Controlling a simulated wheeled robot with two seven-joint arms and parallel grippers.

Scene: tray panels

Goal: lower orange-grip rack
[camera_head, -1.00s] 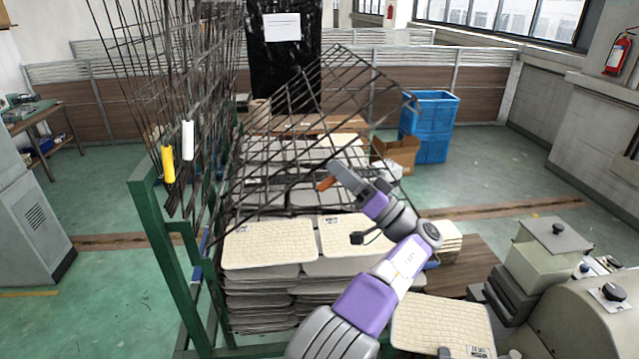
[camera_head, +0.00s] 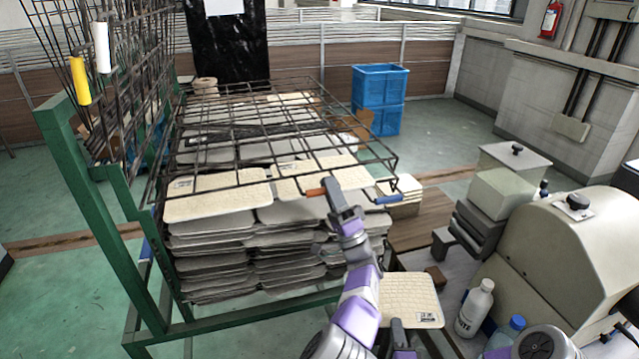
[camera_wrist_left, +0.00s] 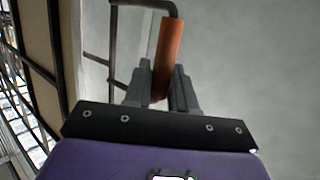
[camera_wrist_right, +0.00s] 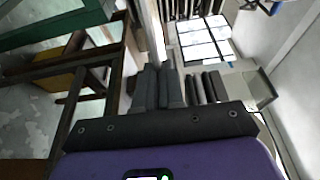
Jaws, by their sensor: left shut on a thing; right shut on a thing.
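The wire rack (camera_head: 290,130) lies nearly level above the stacks of panels, hinged at the green frame's side. Its orange grip (camera_head: 316,192) is on the near edge; it also shows in the left wrist view (camera_wrist_left: 168,50). My left gripper (camera_head: 330,188) is shut on the orange grip, with the fingers (camera_wrist_left: 168,88) on either side of its lower part. A blue grip (camera_head: 388,199) is at the rack's near right corner. My right gripper (camera_wrist_right: 160,85) is shut, its fingers close together; what is between them is unclear. In the head view it is hard to make out.
Cream panels (camera_head: 215,195) lie stacked under the rack. The green frame (camera_head: 95,205) carries upright racks with yellow (camera_head: 80,80) and white (camera_head: 102,47) grips. A loose panel (camera_head: 410,298), bottles (camera_head: 475,308) and a beige machine (camera_head: 560,260) are at the right. Blue crates (camera_head: 379,88) stand behind.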

